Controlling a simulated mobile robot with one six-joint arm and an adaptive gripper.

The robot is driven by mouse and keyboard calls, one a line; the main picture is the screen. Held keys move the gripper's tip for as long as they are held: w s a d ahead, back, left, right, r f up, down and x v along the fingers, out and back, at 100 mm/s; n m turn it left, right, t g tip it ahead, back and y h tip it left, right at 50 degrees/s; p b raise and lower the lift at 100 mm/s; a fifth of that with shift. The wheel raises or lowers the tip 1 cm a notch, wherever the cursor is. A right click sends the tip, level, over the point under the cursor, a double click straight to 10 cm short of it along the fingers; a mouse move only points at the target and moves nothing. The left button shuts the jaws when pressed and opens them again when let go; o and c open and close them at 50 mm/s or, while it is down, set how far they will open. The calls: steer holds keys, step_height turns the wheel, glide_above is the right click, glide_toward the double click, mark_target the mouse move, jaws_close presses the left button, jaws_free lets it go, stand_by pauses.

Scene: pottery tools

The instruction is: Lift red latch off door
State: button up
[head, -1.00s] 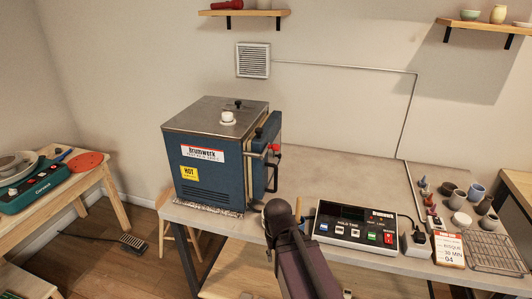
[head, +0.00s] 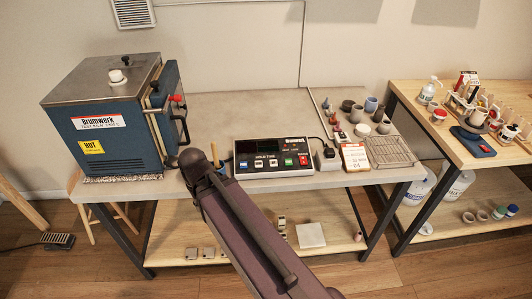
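The red latch (head: 177,98) is a small red-tipped piece at the upper part of the kiln door (head: 171,82), on the kiln's right side. The door appears closed against the blue kiln (head: 100,125), and a dark curved handle (head: 182,128) hangs below the latch. My dark purple arm reaches up from the bottom middle to the bench's front edge, below and to the right of the latch. My gripper cannot be made out; the arm's far end is hidden behind its own links. Nothing is seen touching the latch.
A control box (head: 271,158) stands on the bench (head: 245,112) right of the kiln. Small pots and a wire rack (head: 390,151) are at the bench's right end. The bench behind the control box is clear. A second wooden table (head: 412,92) with pottery tools stands at right.

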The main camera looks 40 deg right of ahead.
steer(key=o, duration=0.4)
steer(key=w+r+n+y+p, duration=0.15)
steer(key=w+y, duration=0.25)
steer(key=w, duration=0.5)
steer(key=n+t+y+p, duration=0.2)
steer(key=n+t+y, duration=0.65)
steer(key=y, duration=0.35)
glide_toward(179, 98)
steer(key=d, duration=0.4)
steer(key=shift+s+f+n, duration=0.2)
steer(key=shift+s+n, duration=0.15)
steer(key=shift+n, duration=0.05)
steer(key=shift+w+a, duration=0.1)
steer(key=shift+a, duration=0.05)
steer(key=shift+x, duration=6.8)
